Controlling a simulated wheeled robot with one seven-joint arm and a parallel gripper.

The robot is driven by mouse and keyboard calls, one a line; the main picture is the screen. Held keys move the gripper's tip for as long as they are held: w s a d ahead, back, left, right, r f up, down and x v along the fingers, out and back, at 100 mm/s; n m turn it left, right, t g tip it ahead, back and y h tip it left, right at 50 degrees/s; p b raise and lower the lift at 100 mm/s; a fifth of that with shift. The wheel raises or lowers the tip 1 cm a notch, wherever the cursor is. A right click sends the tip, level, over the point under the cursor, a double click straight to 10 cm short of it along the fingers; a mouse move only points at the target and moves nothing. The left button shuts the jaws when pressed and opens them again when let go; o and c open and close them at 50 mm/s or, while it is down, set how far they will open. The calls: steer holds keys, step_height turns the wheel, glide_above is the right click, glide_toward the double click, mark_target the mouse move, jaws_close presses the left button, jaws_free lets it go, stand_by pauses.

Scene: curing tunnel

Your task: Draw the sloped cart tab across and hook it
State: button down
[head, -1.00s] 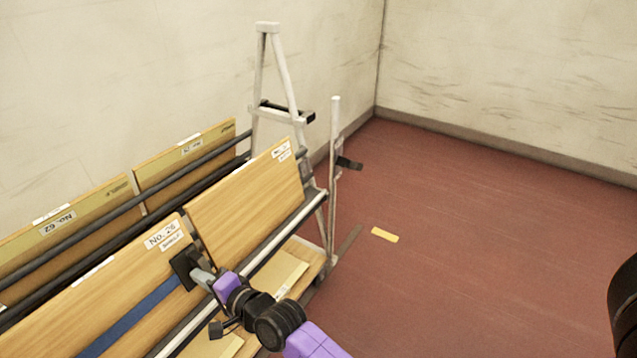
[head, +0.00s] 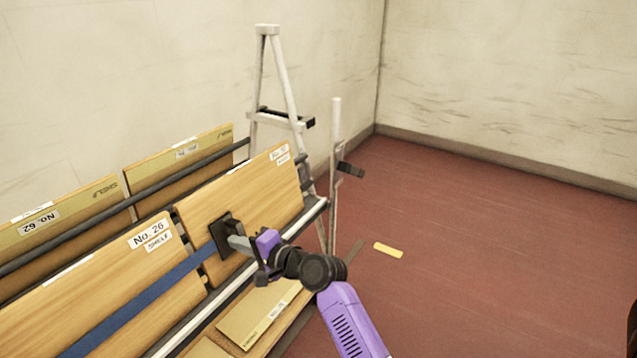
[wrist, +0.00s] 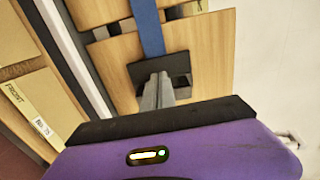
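The tab is a black square plate (head: 221,238) at the end of a blue strap (head: 140,305) that runs across the front of the leaning boards on the cart. It lies in front of the right board, near that board's left edge. My gripper (head: 238,243) meets the tab from the right; its grey fingers are closed together on it. The wrist view shows the fingers (wrist: 157,92) at the black tab (wrist: 178,68) with the blue strap (wrist: 149,28) running up from it. A black catch (head: 350,170) sticks out from the cart's upright post (head: 335,140).
The sloped front board (head: 250,195) and the No. 26 board (head: 105,275) lean on the cart frame (head: 270,90). Flat boards (head: 240,325) lie on the lower shelf.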

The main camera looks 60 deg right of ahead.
steer(key=d+b, duration=1.3)
steer(key=d, duration=2.1)
steer(key=shift+d, duration=0.2)
steer(key=shift+a, duration=0.25)
steer(key=shift+a+p, duration=0.8)
steer(key=shift+p, duration=0.2)
steer(key=p+v, duration=0.7)
steer(key=v, duration=0.2)
